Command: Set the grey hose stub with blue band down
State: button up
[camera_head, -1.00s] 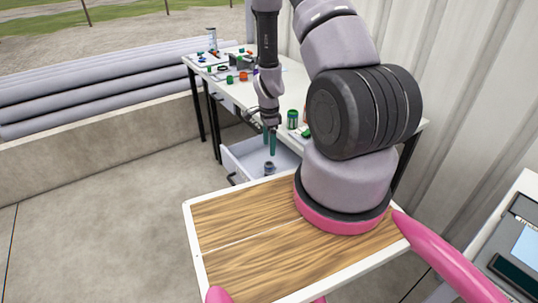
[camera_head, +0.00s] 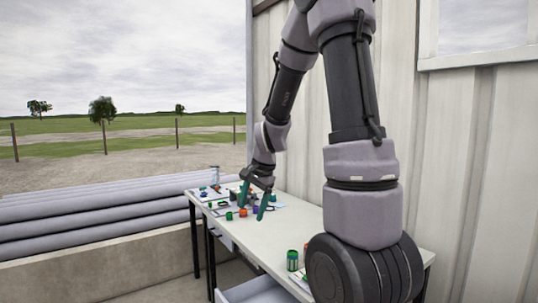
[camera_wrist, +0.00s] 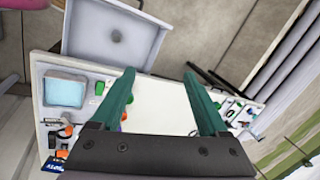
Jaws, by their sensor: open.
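A small grey stub (camera_wrist: 115,36) lies on the floor of the open drawer (camera_wrist: 90,30), seen in the wrist view; its blue band is too small to make out. My gripper (camera_head: 254,204) is open and empty above the white table (camera_head: 270,235). In the wrist view its two teal fingers (camera_wrist: 159,76) are spread apart over the table top, away from the drawer.
Several small coloured parts (camera_head: 228,214) lie on the table's far end. A green can (camera_head: 292,260) stands near the drawer side. A tray with a light blue block (camera_wrist: 65,92) shows in the wrist view. A corrugated wall (camera_head: 440,190) rises along the table's right side.

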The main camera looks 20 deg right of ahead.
jog(key=s+a+r+n+t, duration=0.2)
jog(key=s+r+n, duration=0.6)
jog(key=s+r, duration=1)
jog(key=shift+s+a+r+t, duration=0.2)
jog(key=shift+r+t, duration=0.35)
jog(key=shift+t, duration=0.35)
